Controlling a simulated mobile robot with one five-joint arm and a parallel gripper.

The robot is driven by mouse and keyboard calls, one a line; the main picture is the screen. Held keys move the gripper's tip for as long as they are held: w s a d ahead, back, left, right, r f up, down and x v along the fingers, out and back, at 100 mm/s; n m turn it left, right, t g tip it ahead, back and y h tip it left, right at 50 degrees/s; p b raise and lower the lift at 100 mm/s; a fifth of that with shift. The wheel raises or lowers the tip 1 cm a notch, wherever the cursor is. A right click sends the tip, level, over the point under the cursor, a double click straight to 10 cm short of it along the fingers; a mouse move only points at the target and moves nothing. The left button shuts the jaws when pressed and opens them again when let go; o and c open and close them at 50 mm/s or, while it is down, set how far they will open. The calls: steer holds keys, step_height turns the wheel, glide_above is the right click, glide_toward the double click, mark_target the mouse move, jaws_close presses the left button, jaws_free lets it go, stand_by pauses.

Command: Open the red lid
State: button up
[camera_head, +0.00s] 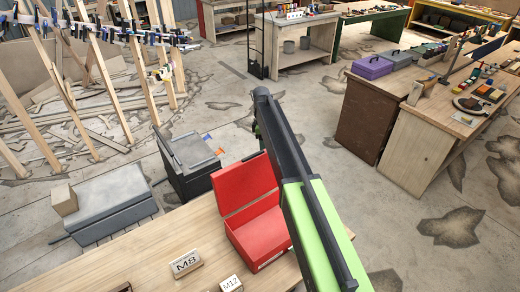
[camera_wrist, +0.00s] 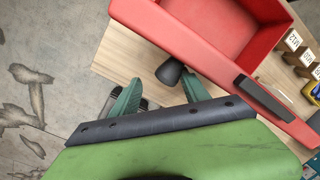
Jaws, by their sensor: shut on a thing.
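The red box (camera_head: 262,238) stands on the wooden table in the head view, with its red lid (camera_head: 243,185) tilted up and back, so the inside shows. The open red box (camera_wrist: 215,25) fills the top of the wrist view. A dark bar (camera_wrist: 265,98) lies on its near red edge. My gripper (camera_wrist: 160,92) has its two teal fingers on either side of a dark rounded knob (camera_wrist: 170,72) beside the red edge. The exact contact is hard to see.
Label blocks M8 (camera_head: 186,263) and M12 (camera_head: 231,284) stand on the table (camera_head: 130,255) left of the box. A dark grey box (camera_head: 188,160) stands behind it. Other benches are at the right and back. Floor lies between them.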

steer(key=shift+o, duration=1.2)
steer(key=shift+w+d, duration=0.1)
steer(key=shift+d, duration=0.35)
steer(key=shift+o, duration=0.2)
steer(key=shift+a+f, duration=0.15)
steer(key=shift+a, duration=0.1)
step_height(320, 180, up, 7)
steer(key=p, duration=0.7)
steer(key=shift+w+a+r, duration=0.2)
steer(key=shift+w+a, duration=0.2)
